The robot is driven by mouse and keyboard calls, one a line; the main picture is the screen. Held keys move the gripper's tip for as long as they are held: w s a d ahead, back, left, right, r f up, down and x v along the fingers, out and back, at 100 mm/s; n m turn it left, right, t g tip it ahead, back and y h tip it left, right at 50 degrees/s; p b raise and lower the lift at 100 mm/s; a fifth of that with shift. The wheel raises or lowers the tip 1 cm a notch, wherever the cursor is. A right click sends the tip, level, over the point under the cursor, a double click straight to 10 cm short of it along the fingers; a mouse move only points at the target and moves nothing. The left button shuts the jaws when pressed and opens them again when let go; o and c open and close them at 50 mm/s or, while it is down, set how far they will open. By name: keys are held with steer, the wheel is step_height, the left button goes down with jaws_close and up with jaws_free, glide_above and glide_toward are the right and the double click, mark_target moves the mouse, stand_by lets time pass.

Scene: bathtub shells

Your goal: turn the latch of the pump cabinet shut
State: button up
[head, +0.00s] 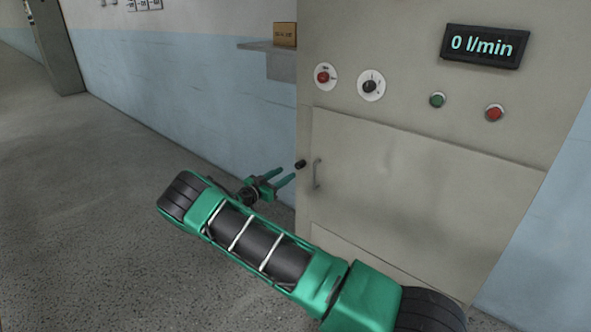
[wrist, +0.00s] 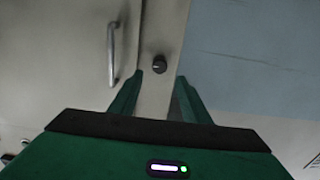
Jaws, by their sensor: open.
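The pump cabinet (head: 400,140) is a large grey box with a closed-looking front door (head: 420,200). Its latch (head: 300,164) is a small black knob on the frame strip beside the door's left edge. In the wrist view the latch (wrist: 159,63) sits ahead, between the lines of my two fingers. I cannot tell which way it is turned. My gripper (head: 287,174) is open and empty, just left of the latch in the head view. In the wrist view my gripper (wrist: 161,75) has its fingertips either side of and short of the latch, with no contact visible.
A metal door handle (head: 316,173) stands out close beside the latch; it also shows in the wrist view (wrist: 112,53). Above the door are a red knob (head: 322,77), a black dial (head: 371,86), two buttons and a display reading 0 l/min (head: 484,46). The floor at left is clear.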

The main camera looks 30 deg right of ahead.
mark_target(297, 166)
steer(key=x, duration=0.9)
